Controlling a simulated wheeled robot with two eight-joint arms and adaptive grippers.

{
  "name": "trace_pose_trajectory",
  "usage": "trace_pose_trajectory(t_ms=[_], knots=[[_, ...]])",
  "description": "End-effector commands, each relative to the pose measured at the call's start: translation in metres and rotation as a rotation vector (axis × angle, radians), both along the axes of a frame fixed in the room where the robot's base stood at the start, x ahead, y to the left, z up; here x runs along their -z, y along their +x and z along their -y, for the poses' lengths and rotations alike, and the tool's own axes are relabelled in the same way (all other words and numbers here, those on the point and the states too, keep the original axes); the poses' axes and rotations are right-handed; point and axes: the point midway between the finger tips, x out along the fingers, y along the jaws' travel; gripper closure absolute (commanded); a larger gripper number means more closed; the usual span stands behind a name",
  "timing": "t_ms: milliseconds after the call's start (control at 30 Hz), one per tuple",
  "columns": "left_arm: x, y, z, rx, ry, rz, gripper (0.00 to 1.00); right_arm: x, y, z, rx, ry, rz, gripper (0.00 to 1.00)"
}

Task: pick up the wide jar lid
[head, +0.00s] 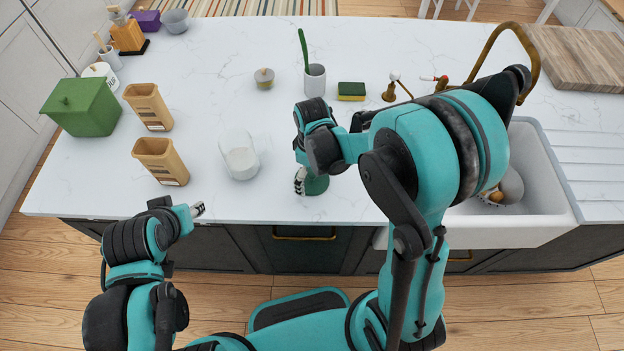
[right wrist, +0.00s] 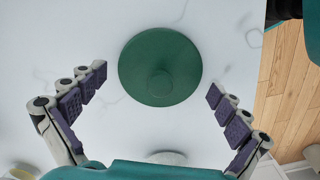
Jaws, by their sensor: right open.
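The wide jar lid is a round dark green disc with a knob (right wrist: 160,62), seen from above in the right wrist view. In the head view it lies on the white counter near the front edge (head: 317,187), partly hidden by my right gripper (head: 302,181). In the right wrist view my right gripper (right wrist: 157,82) is open, its fingers spread on either side of the lid, not touching it.
A glass jar with white contents (head: 240,160) stands left of the lid. Two tan canisters (head: 160,160) and a green box (head: 83,108) are further left. A small lidded jar (head: 264,78), cup (head: 315,82) and sponge (head: 351,91) stand behind. A sink (head: 545,180) is right.

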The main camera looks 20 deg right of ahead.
Motion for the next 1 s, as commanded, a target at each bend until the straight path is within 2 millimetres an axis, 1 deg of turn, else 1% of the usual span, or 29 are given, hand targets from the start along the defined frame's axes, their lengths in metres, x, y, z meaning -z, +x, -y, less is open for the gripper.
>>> trace_pose_trajectory(t_ms=[67, 100, 167, 200, 267, 300, 433, 833, 867, 933, 967, 1000], knots=[[0.0, 0.0, 0.0, 0.0, 0.0, 0.0, 0.59, -0.001, 0.0, 0.0, 0.0, 0.0, 0.0, 0.0], [-0.001, 0.0, 0.0, 0.0, 0.0, 0.0, 0.59, -0.001, 0.0, 0.0, 0.0, 0.0, 0.0, 0.05], [-0.001, 0.0, 0.0, 0.0, 0.0, 0.0, 0.59, -0.001, 0.0, 0.0, 0.0, 0.0, 0.0, 0.21], [-0.001, 0.0, 0.0, 0.0, 0.0, 0.0, 0.59, -0.001, 0.0, 0.0, 0.0, 0.0, 0.0, 0.32], [0.0, 0.0, 0.0, 0.0, 0.0, 0.0, 0.59, -0.001, 0.0, 0.0, 0.0, 0.0, 0.0, 0.47], [0.0, 0.0, 0.0, 0.0, 0.0, 0.0, 0.59, -0.001, 0.0, 0.0, 0.0, 0.0, 0.0, 0.52], [0.0, 0.0, 0.0, 0.0, 0.0, 0.0, 0.59, 0.0, 0.0, 0.0, 0.0, 0.0, 0.0, 0.55], [-0.001, 0.0, 0.0, 0.0, 0.0, 0.0, 0.59, -0.002, -0.001, 0.0, 0.0, 0.0, -0.001, 0.55], [-0.001, 0.0, 0.0, 0.0, 0.0, 0.0, 0.59, -0.003, -0.001, 0.0, 0.0, 0.0, -0.001, 0.59], [-0.003, 0.0, 0.0, 0.0, 0.0, 0.0, 0.59, -0.009, -0.001, 0.0, 0.0, 0.0, -0.001, 0.76], [-0.005, 0.0, 0.0, 0.0, 0.0, 0.0, 0.59, -0.012, -0.001, 0.0, 0.0, 0.001, -0.001, 0.94], [-0.007, 0.0, 0.0, 0.0, 0.0, 0.0, 0.59, -0.017, -0.001, 0.0, 0.0, 0.001, -0.001, 1.0]])
